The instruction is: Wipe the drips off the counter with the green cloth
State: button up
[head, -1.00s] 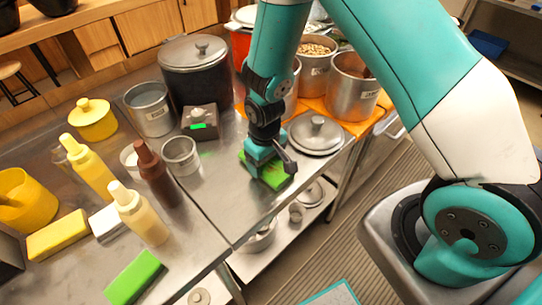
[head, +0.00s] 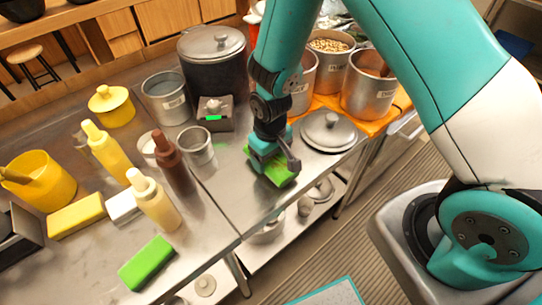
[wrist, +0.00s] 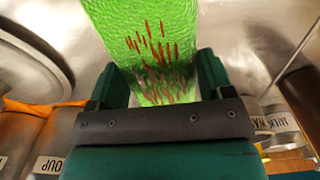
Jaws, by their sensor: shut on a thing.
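The green cloth (head: 280,176) lies on the steel counter (head: 232,200) near its front edge, left of a steel pot lid. My gripper (head: 272,158) is shut on it from above and hides part of it. In the wrist view the cloth (wrist: 150,25) reaches out from between my fingers (wrist: 158,78), bright green with several red-brown streaks on it. I cannot make out clear drips on the bare counter; a faint greenish patch (head: 220,146) shows below the timer, perhaps a reflection.
The steel lid (head: 327,130) is close on the right. A steel cup (head: 197,150), a timer box (head: 215,113) and a brown bottle (head: 172,163) stand to the left. A second green block (head: 147,263) lies at lower left. Steel pots (head: 368,95) stand behind on orange.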

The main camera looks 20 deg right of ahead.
jog(key=shift+r+p, duration=2.2)
jog(key=shift+r, duration=1)
